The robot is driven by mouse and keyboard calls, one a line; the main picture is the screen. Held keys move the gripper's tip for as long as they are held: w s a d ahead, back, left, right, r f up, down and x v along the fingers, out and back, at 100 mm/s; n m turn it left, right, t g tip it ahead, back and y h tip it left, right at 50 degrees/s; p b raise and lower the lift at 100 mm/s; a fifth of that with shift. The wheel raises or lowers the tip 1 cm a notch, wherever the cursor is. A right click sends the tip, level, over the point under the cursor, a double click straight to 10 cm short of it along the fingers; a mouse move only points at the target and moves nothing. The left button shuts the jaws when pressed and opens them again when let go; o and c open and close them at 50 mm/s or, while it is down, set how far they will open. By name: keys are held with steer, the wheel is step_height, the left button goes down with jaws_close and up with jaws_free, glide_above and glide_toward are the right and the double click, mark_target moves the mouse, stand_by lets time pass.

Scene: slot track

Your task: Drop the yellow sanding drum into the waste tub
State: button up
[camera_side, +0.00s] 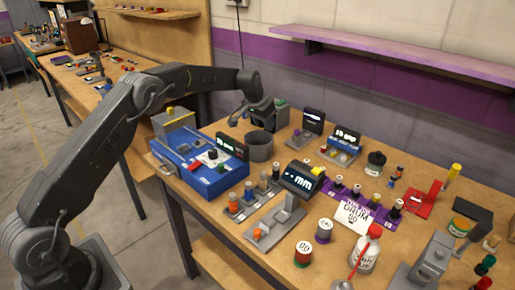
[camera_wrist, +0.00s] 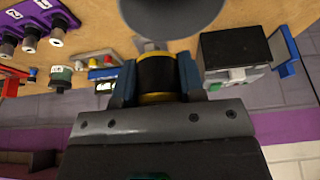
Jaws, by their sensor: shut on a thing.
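My gripper (camera_wrist: 157,82) is shut on the sanding drum (camera_wrist: 157,75), a dark cylinder with yellow bands, held between two blue fingers in the wrist view. In the side view my gripper (camera_side: 242,115) is raised off the bench, close above and behind the grey round waste tub (camera_side: 259,147). The drum cannot be made out there. A large grey rounded shape fills the top middle of the wrist view; I cannot tell for sure whether it is the tub.
A blue tool case (camera_side: 200,165) stands left of the tub. A dark display box (camera_side: 299,179) and a purple rack (camera_side: 345,192) with several drums are in front and right. A purple shelf (camera_side: 400,50) runs along the wall. Small tools crowd the right side.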

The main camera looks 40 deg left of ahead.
steer(key=shift+f, duration=0.55)
steer(key=o, duration=1.1)
steer(key=v, duration=1.4)
steer(key=shift+s+f, duration=0.1)
